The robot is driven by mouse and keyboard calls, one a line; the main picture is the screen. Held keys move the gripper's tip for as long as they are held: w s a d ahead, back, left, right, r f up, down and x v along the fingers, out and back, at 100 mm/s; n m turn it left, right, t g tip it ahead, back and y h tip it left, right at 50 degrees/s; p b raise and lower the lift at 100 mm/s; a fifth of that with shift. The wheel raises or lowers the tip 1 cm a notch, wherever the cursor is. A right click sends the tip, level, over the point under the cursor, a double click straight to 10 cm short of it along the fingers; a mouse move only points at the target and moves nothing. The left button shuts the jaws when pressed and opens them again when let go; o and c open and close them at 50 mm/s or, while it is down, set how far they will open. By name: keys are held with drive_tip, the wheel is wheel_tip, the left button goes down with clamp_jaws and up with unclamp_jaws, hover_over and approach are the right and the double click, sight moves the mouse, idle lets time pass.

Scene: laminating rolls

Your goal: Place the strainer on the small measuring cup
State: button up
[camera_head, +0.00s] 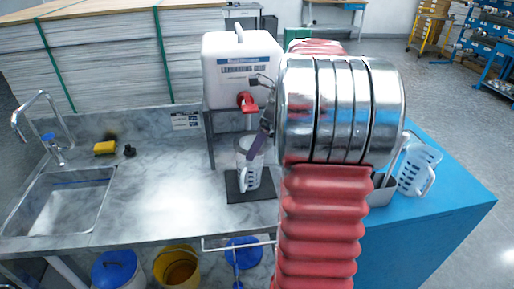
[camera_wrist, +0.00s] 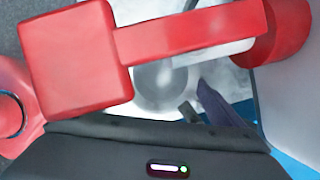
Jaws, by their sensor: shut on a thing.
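The small measuring cup (camera_head: 249,178) is clear with a handle and stands upright on a dark mat, below the red tap of the white container. My gripper (camera_head: 264,142) is just above and right of its rim. In the wrist view my gripper (camera_wrist: 202,108) shows dark purple fingers, shut on what looks like the strainer's handle. A grey round shape (camera_wrist: 155,88), apparently the strainer's bowl, lies beyond the fingertips, partly hidden by the red tap. In the head view the strainer is hard to make out at the cup's rim. I cannot tell whether it touches the cup.
The white container (camera_head: 238,75) on its stand has a red tap (camera_head: 247,102) close to my gripper; the tap fills much of the wrist view (camera_wrist: 75,60). A larger measuring cup (camera_head: 416,172) stands on the blue surface at right.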

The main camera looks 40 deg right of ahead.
drive_tip(key=shift+s+d+x, duration=0.1)
drive_tip(key=shift+s+x, duration=0.05)
drive_tip(key=shift+x, duration=0.7)
drive_tip(key=shift+s+d+x, duration=0.1)
drive_tip(key=shift+s+x, duration=0.1)
drive_tip(key=shift+x, duration=0.65)
drive_tip(key=shift+f, duration=0.25)
drive_tip(key=o, duration=0.9)
drive_tip(key=v, duration=1.2)
drive_tip(key=shift+s+r, duration=0.1)
